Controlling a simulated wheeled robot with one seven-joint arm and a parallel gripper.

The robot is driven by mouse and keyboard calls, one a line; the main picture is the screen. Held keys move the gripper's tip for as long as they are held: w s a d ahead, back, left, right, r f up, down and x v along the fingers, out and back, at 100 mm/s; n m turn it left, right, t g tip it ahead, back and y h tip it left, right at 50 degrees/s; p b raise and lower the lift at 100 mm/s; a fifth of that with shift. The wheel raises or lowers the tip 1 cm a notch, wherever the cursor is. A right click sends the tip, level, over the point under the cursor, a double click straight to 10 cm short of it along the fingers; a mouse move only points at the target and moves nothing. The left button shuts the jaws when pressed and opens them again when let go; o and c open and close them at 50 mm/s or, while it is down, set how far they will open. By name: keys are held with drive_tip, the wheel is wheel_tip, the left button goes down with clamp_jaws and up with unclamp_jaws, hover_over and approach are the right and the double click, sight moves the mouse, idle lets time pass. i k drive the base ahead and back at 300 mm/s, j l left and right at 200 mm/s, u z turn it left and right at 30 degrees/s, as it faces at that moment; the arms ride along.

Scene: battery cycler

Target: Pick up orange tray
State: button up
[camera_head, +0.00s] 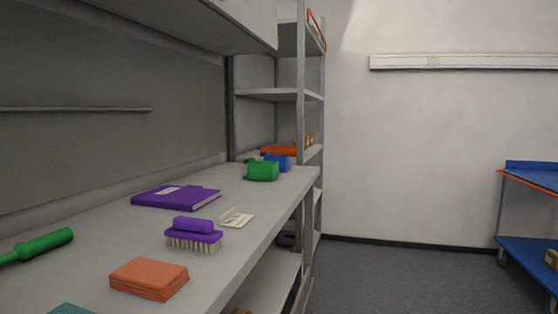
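An orange-red object (279,150), which may be the orange tray, shows at the far end, behind a blue bin (277,162) and a green bin (262,171). Its lower part is hidden by the bins, and I cannot tell its full shape or whether it rests on the bench or on the shelf behind. A flat orange stack (148,278) lies near the bench's front edge; it looks like layered cloths or pads rather than a tray. My gripper is not in view.
The grey bench (105,238) also carries a purple binder (176,197), a purple brush (194,235), a small card (237,217) and a green-handled tool (40,246). A shelf rack (313,150) stands at its far end. A blue cart (530,178) stands right; the floor (400,275) between is clear.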

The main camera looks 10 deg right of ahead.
sight(292, 151)
drive_tip(key=i+l+z, duration=0.25)
drive_tip(key=i+z, duration=0.15)
drive_tip(key=i, duration=0.25)
drive_tip(key=i+z, duration=0.35)
drive_tip(key=i, duration=0.3)
drive_tip(key=i+u, duration=0.1)
drive_tip(key=i, duration=0.5)
drive_tip(key=i+l, duration=0.2)
drive_tip(key=i, duration=0.4)
drive_tip(key=i+l+u, duration=0.15)
drive_tip(key=i, duration=0.5)
drive_tip(key=i+l+u, duration=0.1)
drive_tip(key=i+u, duration=0.3)
drive_tip(key=i+l+u, duration=0.1)
drive_tip(key=u, duration=0.35)
drive_tip(key=i+l+u, duration=0.25)
drive_tip(key=u, duration=0.15)
drive_tip(key=i+l+u, duration=0.2)
drive_tip(key=l+u, duration=0.2)
drive_tip(key=i+l+u, duration=0.15)
drive_tip(key=l+u, duration=0.25)
drive_tip(key=j, duration=0.1)
